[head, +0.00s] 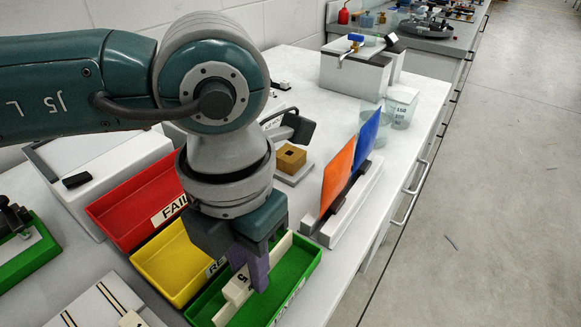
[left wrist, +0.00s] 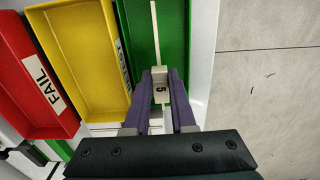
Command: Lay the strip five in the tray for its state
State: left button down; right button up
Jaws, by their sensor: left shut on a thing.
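Strip five (head: 238,288) is a thin cream strip with a block marked "5", which also shows in the left wrist view (left wrist: 160,88). My left gripper (head: 254,272) is shut on it, with purple fingers on both sides of the block. The strip lies lengthwise over the green tray (head: 308,262); whether it touches the floor I cannot tell. The yellow tray (head: 160,262) has a partly hidden label starting "RE". The red tray (head: 122,208) is labelled "FAIL". The green tray's label is mostly cut off. My right gripper is not in view.
Orange (head: 338,178) and blue (head: 367,140) panels stand in a white holder right of the green tray. A white board with dark lines (head: 100,305) lies at front left. Beakers (head: 402,105) stand farther back. The bench edge is on the right.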

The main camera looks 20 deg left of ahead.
pick_arm(q)
jog(key=shift+f+b, duration=0.5)
jog(key=shift+f, duration=0.1)
jog(key=c, duration=0.8)
grip_release()
jog(key=shift+o, duration=0.2)
jog(key=shift+r, duration=0.15)
